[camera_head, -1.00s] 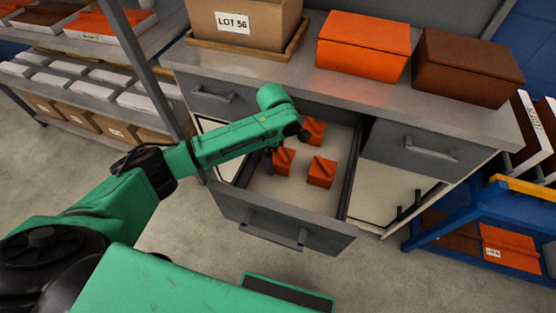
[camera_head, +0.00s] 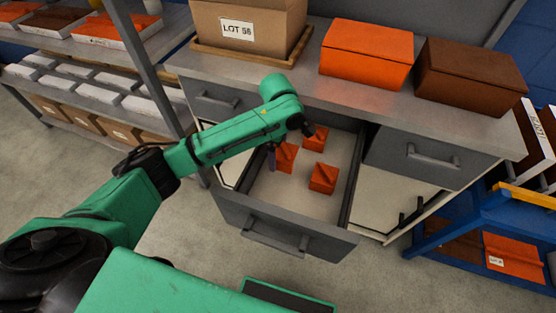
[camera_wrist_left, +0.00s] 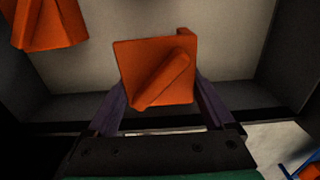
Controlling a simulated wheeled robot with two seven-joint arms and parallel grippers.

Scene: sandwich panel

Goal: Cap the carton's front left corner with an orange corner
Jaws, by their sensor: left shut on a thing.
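My left gripper (camera_head: 275,156) is at the left side of the open drawer. In the left wrist view its two dark fingers (camera_wrist_left: 161,98) are shut on an orange corner (camera_wrist_left: 155,70), which has a raised diagonal rib. That held corner also shows in the head view (camera_head: 287,158), partly behind the gripper. A second orange corner (camera_head: 317,138) lies farther back in the drawer, and a third orange corner (camera_head: 323,178) lies to the right. The cardboard carton (camera_head: 273,27), labelled LOT 56, stands on the counter above the drawer. My right gripper is out of view.
The carton sits on a wooden tray (camera_head: 250,62). The open drawer (camera_head: 292,202) juts out below the grey counter (camera_head: 330,90). An orange box (camera_head: 366,55) and a brown box (camera_head: 470,75) stand right of the carton. A metal post (camera_head: 148,65) rises at the left.

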